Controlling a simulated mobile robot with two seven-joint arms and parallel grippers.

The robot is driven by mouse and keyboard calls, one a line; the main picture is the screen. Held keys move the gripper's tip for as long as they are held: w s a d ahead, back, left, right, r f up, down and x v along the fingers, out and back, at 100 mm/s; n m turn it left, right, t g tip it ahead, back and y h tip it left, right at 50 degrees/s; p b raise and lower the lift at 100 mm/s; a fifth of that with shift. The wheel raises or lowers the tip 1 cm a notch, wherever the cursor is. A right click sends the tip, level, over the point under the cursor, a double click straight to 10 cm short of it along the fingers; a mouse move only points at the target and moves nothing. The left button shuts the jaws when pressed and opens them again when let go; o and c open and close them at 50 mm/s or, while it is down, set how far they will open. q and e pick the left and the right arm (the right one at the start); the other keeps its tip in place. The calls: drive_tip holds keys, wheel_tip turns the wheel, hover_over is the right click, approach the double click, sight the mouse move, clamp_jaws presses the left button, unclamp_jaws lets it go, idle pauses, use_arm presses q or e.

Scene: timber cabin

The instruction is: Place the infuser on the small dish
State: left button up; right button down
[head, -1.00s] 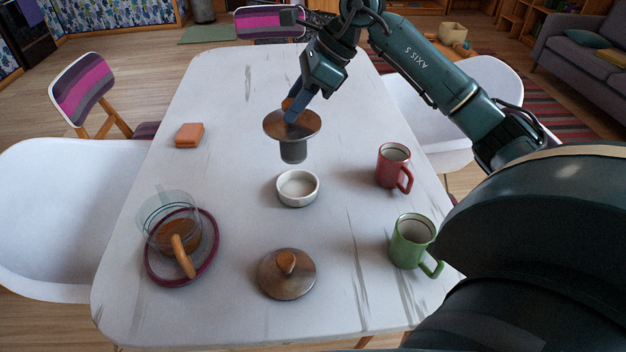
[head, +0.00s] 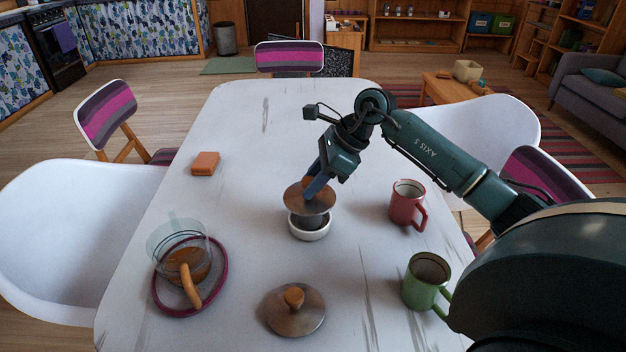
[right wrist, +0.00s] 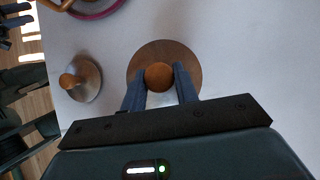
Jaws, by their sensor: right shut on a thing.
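The infuser (head: 311,207) has a wide brown disc, an orange-brown knob and a grey cylinder below. My right gripper (head: 312,186) is shut on its knob, and the infuser is upright. The small white round dish (head: 309,234) is right under it on the table. The cylinder's lower end is inside the dish's rim; I cannot tell whether it touches the bottom. In the right wrist view the fingers (right wrist: 160,85) flank the knob over the disc (right wrist: 170,55), which hides the dish. Dark bluish parts at that view's left edge may be my left gripper (right wrist: 14,16), too cropped to judge.
A brown lid (head: 296,316) lies in front. A glass teapot (head: 185,255) stands on a purple-rimmed plate (head: 222,283) at left. A red mug (head: 405,206) and a green mug (head: 420,287) stand at right. An orange block (head: 205,163) lies at back left. The far table is clear.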

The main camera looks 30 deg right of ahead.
drive_tip(key=c, duration=1.5)
unclamp_jaws()
drive_tip(key=shift+f, duration=0.15)
drive_tip(key=o, duration=0.4)
drive_tip(key=shift+o, duration=0.2)
drive_tip(key=shift+r, duration=0.35)
drive_tip(key=v, duration=1.1)
drive_tip(key=shift+d+r, duration=0.25)
drive_tip(key=shift+d, duration=0.05)
drive_tip(key=shift+s, duration=0.1)
